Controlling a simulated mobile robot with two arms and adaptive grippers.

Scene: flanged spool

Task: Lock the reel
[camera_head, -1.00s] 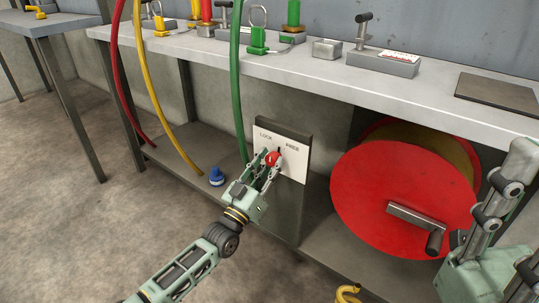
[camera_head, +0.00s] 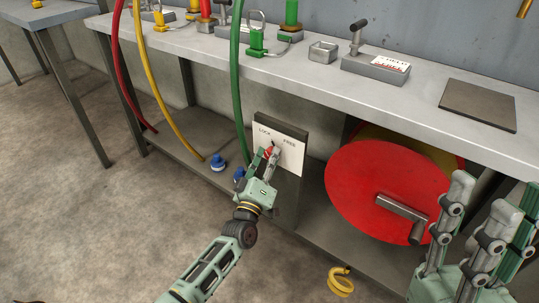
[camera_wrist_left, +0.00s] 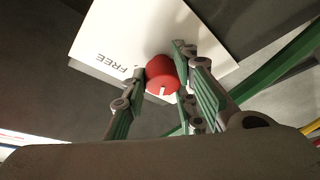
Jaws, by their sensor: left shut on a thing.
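A white plate (camera_head: 292,152) marked LOCK on the left and FREE on the right is on the post under the bench. A red knob (camera_head: 268,153) sits on it below the lettering, nearer LOCK. My left gripper (camera_head: 270,155) is shut on the knob, fingers on either side. The left wrist view shows the red knob (camera_wrist_left: 161,74) between the fingers, with a white mark on it; LOCK is hidden there. The red-flanged reel (camera_head: 365,180) with a grey crank (camera_head: 402,207) stands right of the post. My right gripper (camera_head: 485,190) is at lower right, empty, fingers apart.
Red (camera_head: 118,70), yellow (camera_head: 150,90) and green (camera_head: 236,80) hoses hang at the left. A blue piece (camera_head: 217,162) is on the lower shelf. A yellow coil (camera_head: 340,283) is low in front. The bench top (camera_head: 420,100) carries padlocks and a lever box (camera_head: 375,66).

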